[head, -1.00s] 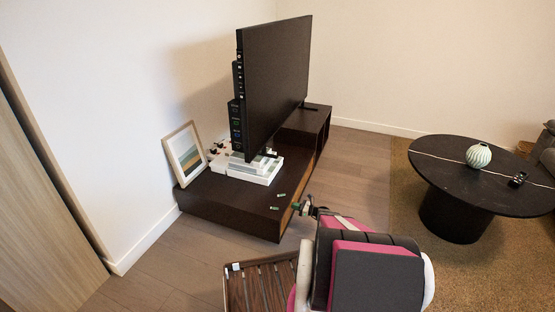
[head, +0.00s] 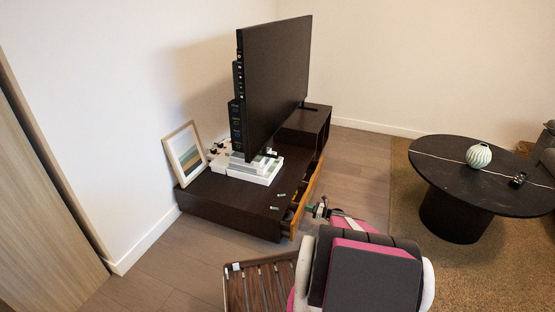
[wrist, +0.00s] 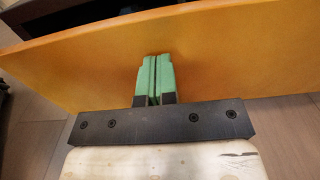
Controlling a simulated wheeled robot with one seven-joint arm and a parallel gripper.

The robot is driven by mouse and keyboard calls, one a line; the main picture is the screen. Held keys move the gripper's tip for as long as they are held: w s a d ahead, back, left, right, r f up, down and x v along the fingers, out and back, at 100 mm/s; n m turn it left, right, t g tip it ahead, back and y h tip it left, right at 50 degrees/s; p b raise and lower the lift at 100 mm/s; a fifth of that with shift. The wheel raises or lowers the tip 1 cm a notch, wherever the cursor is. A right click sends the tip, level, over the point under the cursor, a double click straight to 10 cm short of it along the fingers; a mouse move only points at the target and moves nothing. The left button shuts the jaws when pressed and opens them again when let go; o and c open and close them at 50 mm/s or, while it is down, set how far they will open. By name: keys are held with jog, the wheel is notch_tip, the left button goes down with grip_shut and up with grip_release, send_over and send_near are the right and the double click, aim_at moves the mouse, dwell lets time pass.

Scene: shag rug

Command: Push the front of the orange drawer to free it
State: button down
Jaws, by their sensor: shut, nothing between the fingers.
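The orange drawer (head: 311,187) sits in the right side of the dark low TV cabinet (head: 225,205). It stands out from the cabinet, with a gap showing behind its front. In the wrist view the flat orange drawer front (wrist: 235,50) spans the picture. My gripper (wrist: 154,70) is shut and empty, its green fingertips side by side at the drawer front. They look against it or very close; I cannot tell contact for sure. In the head view my gripper (head: 314,210) is small, just right of the drawer's near part.
A TV (head: 275,85), a white box (head: 255,170) and a leaning picture frame (head: 185,152) stand on the cabinet. A slatted wooden seat (head: 262,285) is close below. A round black table (head: 470,175) stands right.

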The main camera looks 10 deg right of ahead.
jog(key=v, duration=0.4)
jog(key=shift+s+d+r, duration=0.2)
jog(key=shift+d+r, duration=0.05)
jog(key=shift+r, duration=0.1)
dwell(1.0)
